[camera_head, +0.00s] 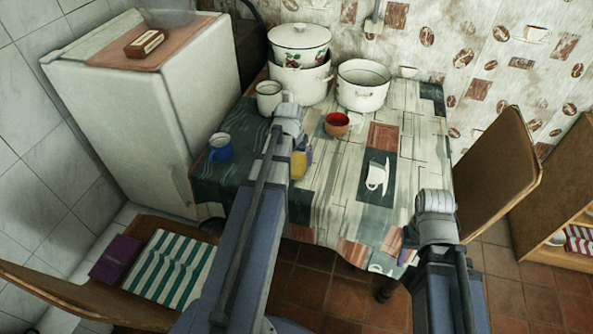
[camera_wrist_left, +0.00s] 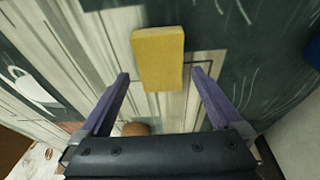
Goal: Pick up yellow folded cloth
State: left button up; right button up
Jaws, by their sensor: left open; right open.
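The yellow folded cloth (camera_head: 301,164) lies on the patterned tablecloth (camera_head: 335,210), partly hidden behind my left arm in the head view. In the left wrist view the yellow folded cloth (camera_wrist_left: 158,50) is a small flat block. My left gripper (camera_wrist_left: 160,76) is open, with its two purple fingers apart on either side of the cloth's lower end in the picture. I cannot tell how far above the cloth they are. My right gripper (camera_head: 405,246) is open over the table's right front part, mostly hidden by its wrist.
A red bowl (camera_head: 337,124), a white mug (camera_head: 269,97), a white pot (camera_head: 363,86) and stacked pots (camera_head: 300,80) stand at the back. A blue mug (camera_head: 220,148) stands left. A chair (camera_head: 497,175) is at right. The table's middle right is clear.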

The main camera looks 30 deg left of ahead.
aim_at(296, 163)
pick_arm(q)
jog(key=b+x, duration=0.2)
jog(key=x, duration=0.1)
jog(key=shift+s, duration=0.1)
pick_arm(e)
notch_tip(296, 163, down, 3)
jog(key=shift+r, duration=0.1)
pick_arm(q)
jog(key=shift+c, duration=0.2)
jog(key=c, duration=1.3)
notch_tip(296, 163, up, 10)
jog(key=p, duration=1)
pick_arm(e)
notch_tip(296, 163, up, 10)
